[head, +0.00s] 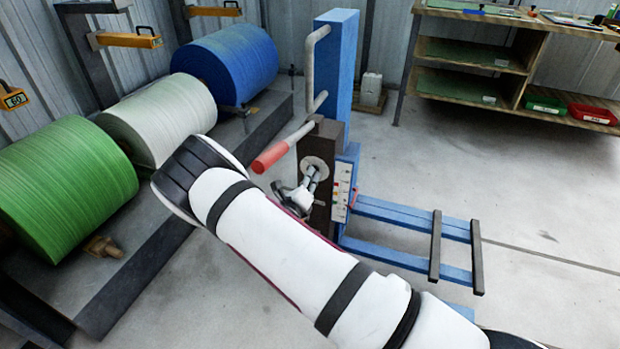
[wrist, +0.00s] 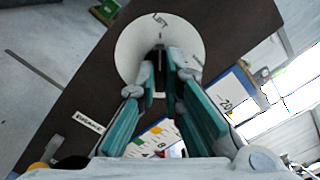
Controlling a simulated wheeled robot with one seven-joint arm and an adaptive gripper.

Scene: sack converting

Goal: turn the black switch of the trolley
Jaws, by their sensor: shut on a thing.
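The trolley (head: 338,60) has a blue mast, a dark brown control box (head: 325,133) and blue forks. In the wrist view the black switch (wrist: 159,48) is at the middle of a round pale dial plate (wrist: 135,48) on the brown panel, mostly hidden by the fingers. The dial plate also shows in the head view (head: 312,162). My gripper (wrist: 161,66) is shut on the switch, with a finger on either side of it. In the head view my gripper (head: 314,182) reaches the front of the dial, and the switch itself cannot be made out.
A red-ended handle (head: 270,156) sticks out left of the box, close above my arm. Green (head: 65,185), white (head: 160,118) and blue (head: 228,65) rolls stand on a rack at left. A shelf bench (head: 480,52) is at back right.

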